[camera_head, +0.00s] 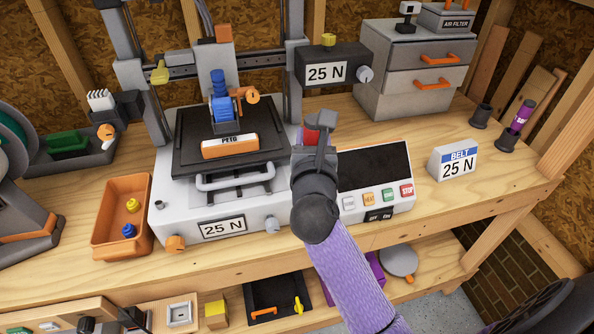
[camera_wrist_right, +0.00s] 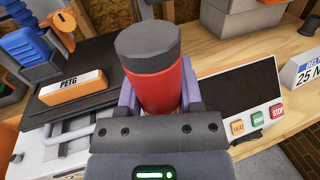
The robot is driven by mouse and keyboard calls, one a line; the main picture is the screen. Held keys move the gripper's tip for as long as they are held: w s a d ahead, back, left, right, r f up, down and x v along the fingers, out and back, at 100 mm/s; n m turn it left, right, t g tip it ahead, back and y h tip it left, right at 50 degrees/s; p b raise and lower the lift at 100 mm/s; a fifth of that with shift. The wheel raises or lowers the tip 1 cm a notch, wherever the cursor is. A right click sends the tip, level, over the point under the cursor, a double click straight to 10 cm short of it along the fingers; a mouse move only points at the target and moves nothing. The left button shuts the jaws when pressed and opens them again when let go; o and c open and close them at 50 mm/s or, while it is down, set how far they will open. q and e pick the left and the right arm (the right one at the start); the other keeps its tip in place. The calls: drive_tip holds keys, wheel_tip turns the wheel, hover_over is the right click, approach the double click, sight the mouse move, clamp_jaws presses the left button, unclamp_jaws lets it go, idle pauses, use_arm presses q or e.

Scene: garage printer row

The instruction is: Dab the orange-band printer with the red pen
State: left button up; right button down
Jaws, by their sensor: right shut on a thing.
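My right gripper (camera_head: 316,138) comes in from below and is shut on the red pen. In the right wrist view the red pen (camera_wrist_right: 157,85) is a thick red cylinder with a dark grey end, held between purple fingers; its lower end is hidden. In the head view only a bit of red shows. The printer (camera_head: 170,205) is white with a dark bed, a 25 N label and orange knobs. An orange-fronted PETG block (camera_head: 230,145) sits on its bed. The gripper is just right of the bed; contact cannot be told. My left gripper is not in view.
A control panel (camera_head: 372,165) with coloured buttons stands right of the printer, beyond it a BELT 25 N box (camera_head: 453,162). A purple pen (camera_head: 522,115) stands in a holder. An orange tray (camera_head: 122,205) is at left. The bench front right is clear.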

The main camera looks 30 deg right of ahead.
drive_tip(key=w+d+r+m+g+h+p, duration=0.1)
drive_tip(key=w+d+r+m+g+h, duration=0.3)
drive_tip(key=w, duration=0.1)
drive_tip(key=shift+d+r+h, duration=0.15)
drive_tip(key=shift+r+h, duration=0.15)
drive_tip(key=shift+h, duration=0.1)
drive_tip(key=shift+w, duration=0.1)
wheel_tip(320, 180, down, 6)
drive_tip(key=b, duration=0.4)
drive_tip(key=shift+f+b, duration=0.95)
drive_tip(key=shift+f, duration=0.2)
idle(0.4)
drive_tip(key=shift+r+p, duration=0.5)
drive_tip(key=shift+p, duration=0.05)
idle(2.0)
